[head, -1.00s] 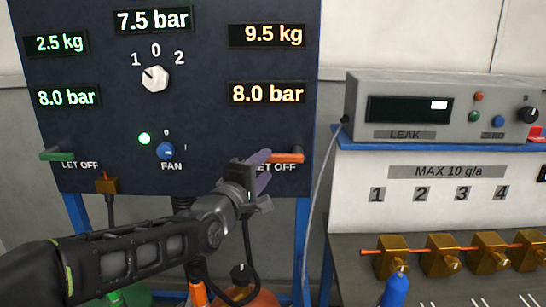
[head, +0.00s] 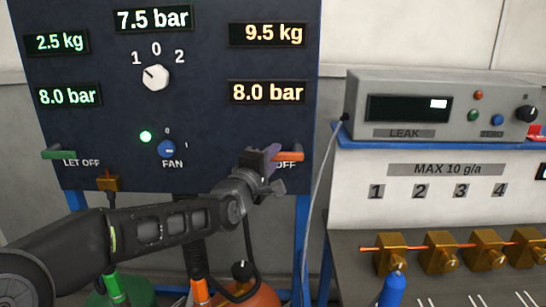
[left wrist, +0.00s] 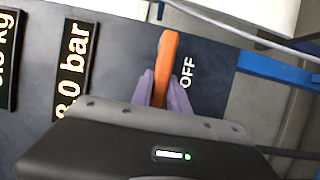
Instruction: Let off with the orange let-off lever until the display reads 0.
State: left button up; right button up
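The orange let-off lever (head: 288,156) sticks out at the lower right of the dark panel and lies about level. My left gripper (head: 272,160) is at its left part. In the left wrist view the purple fingers (left wrist: 164,92) lie on both sides of the orange lever (left wrist: 168,52), with no clear gap, so it looks shut on the lever. The amber pressure display (head: 268,92) above reads 8.0 bar, and the amber weight display (head: 267,34) reads 9.5 kg. My right gripper is not in view.
The green let-off lever (head: 58,154) is at the panel's left. The fan knob (head: 167,149) and a white selector knob (head: 155,77) sit mid-panel. A leak tester (head: 440,105) stands on the right. An orange bottle (head: 262,298) is below my arm.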

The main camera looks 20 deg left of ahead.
pick_arm(q)
grip_shut()
dwell(0.9)
